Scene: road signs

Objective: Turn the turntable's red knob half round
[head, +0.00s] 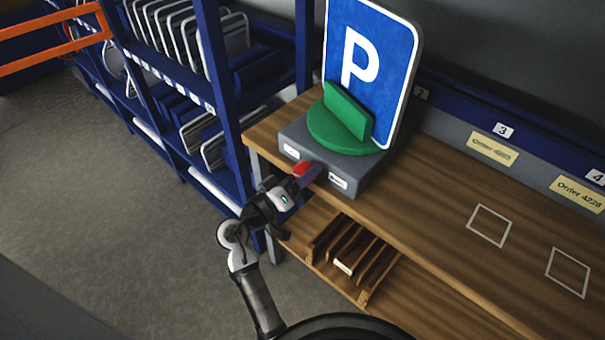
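The turntable (370,172) is a grey box with a green disc (322,133) on top, near the left end of the wooden bench. A green upright block (346,110) on the disc stands against a blue parking sign (395,62) with a white P. The red knob (303,168) is on the box's front face, between two small white labels. My gripper (303,177) reaches the knob from the lower left, with its fingertips at it. The fingers partly hide the knob, and I cannot tell whether they are closed on it.
A blue rack (228,100) with several sign plates stands left of the bench. A slotted wooden holder (350,255) sits on the shelf below. The bench top (440,220) is clear to the right, with white outlined squares (489,226) and order cards (493,149) behind.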

